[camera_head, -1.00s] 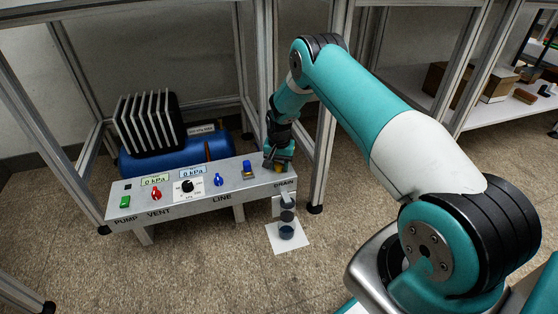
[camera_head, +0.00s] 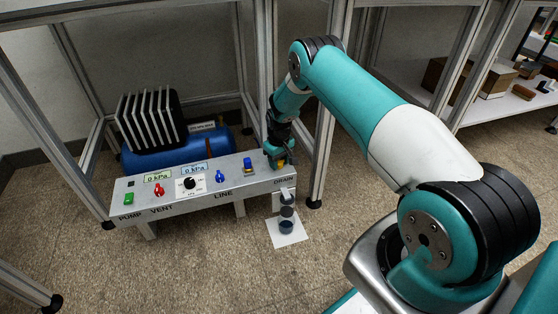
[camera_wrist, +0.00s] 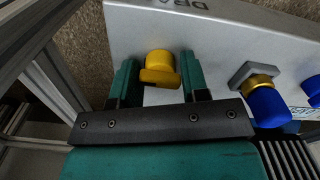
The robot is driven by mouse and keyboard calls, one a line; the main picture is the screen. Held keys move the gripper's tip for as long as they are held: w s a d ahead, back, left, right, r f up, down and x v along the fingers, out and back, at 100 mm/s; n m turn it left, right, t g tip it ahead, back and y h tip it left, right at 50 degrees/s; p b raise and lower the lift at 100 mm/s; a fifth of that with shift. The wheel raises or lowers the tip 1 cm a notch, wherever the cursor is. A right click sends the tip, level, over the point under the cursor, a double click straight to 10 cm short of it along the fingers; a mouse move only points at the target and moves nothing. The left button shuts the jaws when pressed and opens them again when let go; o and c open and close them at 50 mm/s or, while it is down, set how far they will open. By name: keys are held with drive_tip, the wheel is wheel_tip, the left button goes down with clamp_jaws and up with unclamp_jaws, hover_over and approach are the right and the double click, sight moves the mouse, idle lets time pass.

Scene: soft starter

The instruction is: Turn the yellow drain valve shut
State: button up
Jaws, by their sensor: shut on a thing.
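The yellow drain valve (camera_wrist: 160,67) is on the grey panel at its DRAIN end, in the wrist view between my two green fingers. My gripper (camera_wrist: 160,80) is shut on the valve's handle, one finger on each side. The handle's flat grip lies roughly across the gap between the fingers. In the head view my gripper (camera_head: 280,160) is at the right end of the panel (camera_head: 208,188), above the DRAIN label, and mostly hides the valve.
The panel also carries a blue valve (camera_wrist: 267,103) beside my gripper, a blue knob (camera_head: 220,177), a black dial (camera_head: 190,183), a red knob (camera_head: 160,190) and a green button (camera_head: 129,198). Below the drain stands a small cup (camera_head: 286,227). A frame post (camera_head: 322,150) is close right.

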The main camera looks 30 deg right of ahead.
drive_tip(key=shift+w+n, duration=0.1)
drive_tip(key=shift+n, duration=0.4)
drive_tip(key=o, duration=0.7)
drive_tip(key=shift+o, duration=0.2)
wheel_tip(320, 180, up, 17)
drive_tip(key=p, duration=0.6)
drive_tip(key=shift+r, duration=0.2)
drive_tip(key=shift+a, duration=0.1)
